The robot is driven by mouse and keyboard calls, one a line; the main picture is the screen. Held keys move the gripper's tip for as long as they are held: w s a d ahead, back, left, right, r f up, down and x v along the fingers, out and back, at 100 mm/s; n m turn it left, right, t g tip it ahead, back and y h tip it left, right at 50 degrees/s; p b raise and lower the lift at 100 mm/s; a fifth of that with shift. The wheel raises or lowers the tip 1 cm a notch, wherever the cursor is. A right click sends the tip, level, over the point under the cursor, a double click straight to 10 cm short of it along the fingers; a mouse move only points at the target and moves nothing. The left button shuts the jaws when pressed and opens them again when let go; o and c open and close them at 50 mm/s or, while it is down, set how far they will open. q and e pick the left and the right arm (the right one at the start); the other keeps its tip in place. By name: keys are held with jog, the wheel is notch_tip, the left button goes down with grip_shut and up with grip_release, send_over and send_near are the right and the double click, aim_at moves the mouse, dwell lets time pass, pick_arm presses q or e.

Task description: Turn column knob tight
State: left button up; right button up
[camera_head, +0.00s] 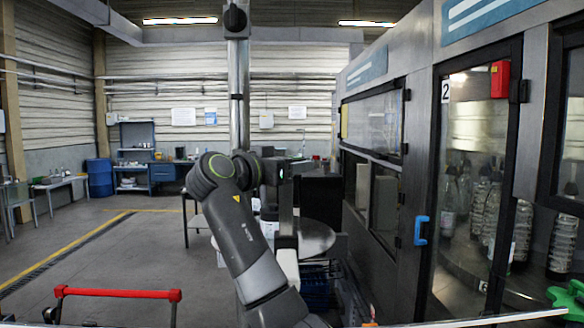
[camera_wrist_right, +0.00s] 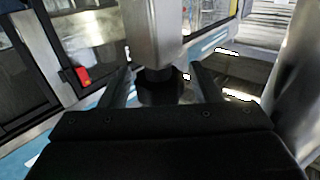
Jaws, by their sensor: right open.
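In the right wrist view a grey metal post (camera_wrist_right: 153,28) comes in from the top and ends in a dark neck. The dark column knob (camera_wrist_right: 162,92) sits at its end, partly hidden by the black gripper body. My right gripper (camera_wrist_right: 163,84) is open, with one finger on each side of the knob; I cannot tell whether either finger touches it. In the head view my right arm rises from the bottom middle and bends at mid-height; its fingertips cannot be made out there. A tall steel column with a black part on top stands behind it. My left gripper is not in view.
A large machine with glazed doors (camera_head: 420,230) and a blue handle (camera_head: 421,230) fills the right side. A round metal table (camera_head: 316,238) stands beside my arm. A red rail (camera_head: 118,294) is at the lower left. The floor at left is largely clear.

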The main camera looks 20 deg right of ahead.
jog(key=b+v, duration=0.6)
jog(key=v, duration=1)
jog(key=shift+a+b, duration=0.3)
jog(key=shift+s, duration=0.15)
